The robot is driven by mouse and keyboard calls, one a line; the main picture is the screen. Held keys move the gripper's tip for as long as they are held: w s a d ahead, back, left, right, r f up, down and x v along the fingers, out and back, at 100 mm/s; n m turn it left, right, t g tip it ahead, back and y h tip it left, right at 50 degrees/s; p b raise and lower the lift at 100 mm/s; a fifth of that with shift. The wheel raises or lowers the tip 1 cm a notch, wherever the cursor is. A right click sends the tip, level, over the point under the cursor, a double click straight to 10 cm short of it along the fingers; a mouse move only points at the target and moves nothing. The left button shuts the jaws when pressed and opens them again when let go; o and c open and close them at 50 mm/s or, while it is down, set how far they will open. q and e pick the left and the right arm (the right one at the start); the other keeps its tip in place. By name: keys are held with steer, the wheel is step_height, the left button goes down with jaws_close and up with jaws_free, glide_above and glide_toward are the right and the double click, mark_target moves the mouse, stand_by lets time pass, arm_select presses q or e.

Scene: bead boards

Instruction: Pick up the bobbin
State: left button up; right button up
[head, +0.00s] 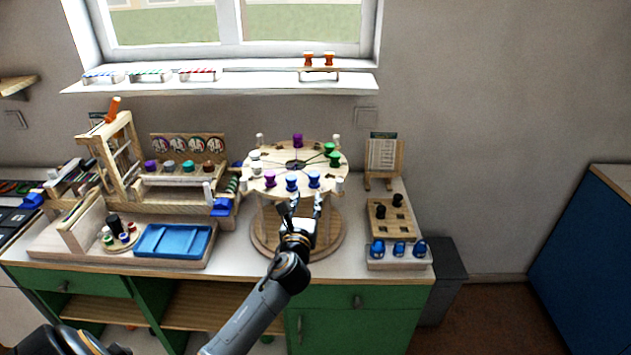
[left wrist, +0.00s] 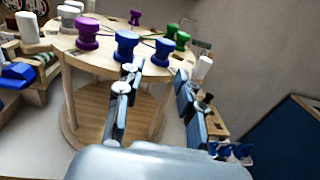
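Several spool-shaped bobbins stand on a round, raised wooden board (head: 295,168). A blue bobbin (head: 291,182) and a second blue bobbin (head: 314,179) are at its front edge. In the left wrist view they are a left blue bobbin (left wrist: 126,45) and a right blue bobbin (left wrist: 163,52). A purple bobbin (head: 270,178) is just left of them. My left gripper (head: 301,203) is open and empty in front of the board, just below the blue bobbins. Its spread fingers also show in the left wrist view (left wrist: 158,75). My right gripper is not in view.
White pegs (head: 339,184) rise around the board's edge. Green bobbins (head: 334,159) stand at the right and another purple bobbin (head: 298,140) at the back. A blue tray (head: 172,240) lies left. A wooden peg block (head: 391,222) with blue pieces (head: 399,247) stands right.

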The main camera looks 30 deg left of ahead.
mark_target(314, 180)
arm_select(q)
steer(key=shift+x, duration=0.8)
steer(key=shift+w, duration=0.4)
steer(key=shift+w+a+r, duration=0.1)
steer(key=shift+w+r, duration=0.05)
steer(key=shift+w, duration=0.2)
steer(key=p+x, duration=0.1)
steer(key=x, duration=0.3)
steer(key=shift+w, duration=0.35)
steer(key=shift+a, duration=0.1)
steer(key=shift+c, duration=0.2)
steer(key=c, duration=0.7)
jaws_close()
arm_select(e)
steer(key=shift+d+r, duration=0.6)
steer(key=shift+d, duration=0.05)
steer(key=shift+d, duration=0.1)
